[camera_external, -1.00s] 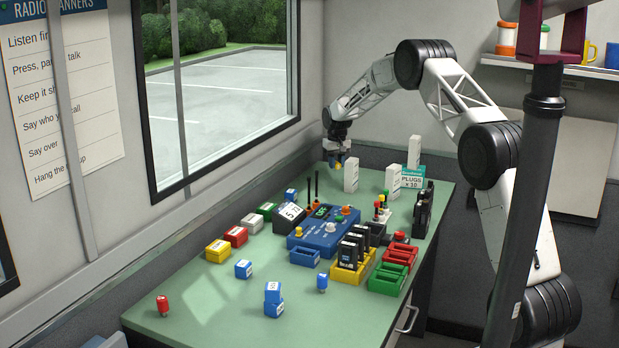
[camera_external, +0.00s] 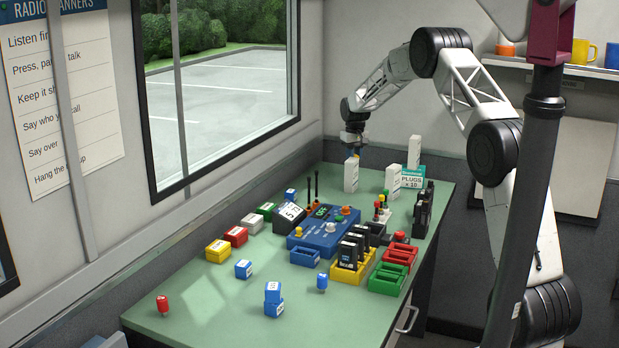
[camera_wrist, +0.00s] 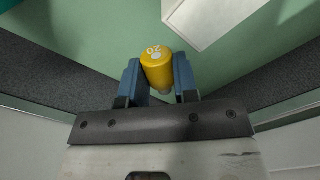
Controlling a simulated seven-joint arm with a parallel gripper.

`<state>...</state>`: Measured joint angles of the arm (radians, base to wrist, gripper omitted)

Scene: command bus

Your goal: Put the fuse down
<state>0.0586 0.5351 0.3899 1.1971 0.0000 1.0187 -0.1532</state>
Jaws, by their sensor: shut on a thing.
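The fuse (camera_wrist: 157,70) is a yellow cylinder marked 20, seen from its end in the wrist view. My gripper (camera_wrist: 158,80) is shut on it, with one blue finger on each side. In the external view my gripper (camera_external: 354,152) is over the far end of the green table (camera_external: 200,305), near the top of a white upright block (camera_external: 351,176). The fuse is too small there to make out clearly. I cannot tell whether the gripper or fuse touches the block.
A blue device (camera_external: 322,236), coloured bins (camera_external: 394,270) and several small blocks fill the middle. The window wall borders the left. The table's near left part has free room.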

